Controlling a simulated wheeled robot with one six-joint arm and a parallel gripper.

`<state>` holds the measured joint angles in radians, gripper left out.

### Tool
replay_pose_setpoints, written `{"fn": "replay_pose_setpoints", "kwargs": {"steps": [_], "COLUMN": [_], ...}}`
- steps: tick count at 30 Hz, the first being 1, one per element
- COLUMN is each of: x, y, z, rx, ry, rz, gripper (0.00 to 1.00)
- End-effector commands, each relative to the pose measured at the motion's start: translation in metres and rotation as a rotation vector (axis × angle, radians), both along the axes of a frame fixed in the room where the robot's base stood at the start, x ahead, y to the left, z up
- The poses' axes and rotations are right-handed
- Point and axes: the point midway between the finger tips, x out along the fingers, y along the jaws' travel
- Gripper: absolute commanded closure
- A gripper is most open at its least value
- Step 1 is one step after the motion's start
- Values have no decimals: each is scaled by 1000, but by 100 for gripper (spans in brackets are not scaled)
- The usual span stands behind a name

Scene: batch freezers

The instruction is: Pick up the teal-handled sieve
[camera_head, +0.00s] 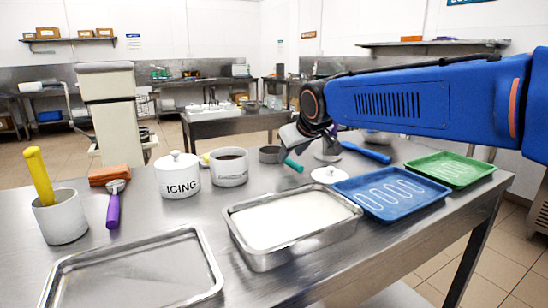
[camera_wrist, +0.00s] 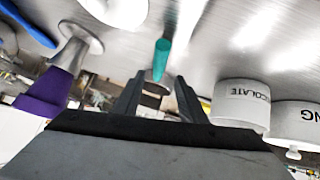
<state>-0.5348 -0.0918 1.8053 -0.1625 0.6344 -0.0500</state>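The teal-handled sieve lies on the steel table in the head view, its teal handle (camera_head: 293,165) pointing toward the front right and its grey round cup (camera_head: 271,154) at the back left. My gripper (camera_head: 293,138) is above and just behind it, angled down; its fingertips are hard to make out there. In the wrist view my gripper (camera_wrist: 158,92) is open, with its two dark fingers apart. The teal handle (camera_wrist: 162,55) shows beyond the gap, and the cup (camera_wrist: 157,84) shows between the fingers. I see no contact, and the exact distance is unclear.
A chocolate pot (camera_head: 229,168) and an icing pot (camera_head: 177,177) stand left of the sieve. A white lid (camera_head: 331,175) lies close to its handle. A purple-topped metal tool (camera_wrist: 62,70) stands to the right in the head view.

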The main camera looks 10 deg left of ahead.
Motion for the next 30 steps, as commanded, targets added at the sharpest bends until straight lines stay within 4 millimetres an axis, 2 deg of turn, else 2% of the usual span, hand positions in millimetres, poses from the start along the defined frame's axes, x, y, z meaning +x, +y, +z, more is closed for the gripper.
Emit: {"fn": "replay_pose_setpoints", "kwargs": {"steps": [10, 18, 19, 23, 24, 30], "x": [28, 32, 32, 32, 32, 32], "y": [7, 9, 9, 9, 9, 9], "z": [-31, -35, -35, -35, -35, -35], "rx": [-1, 0, 0, 0, 0, 1], "ry": [2, 0, 0, 0, 0, -1], "rz": [0, 0, 0, 0, 0, 0], "gripper": [62, 62, 64, 96, 100, 100]}}
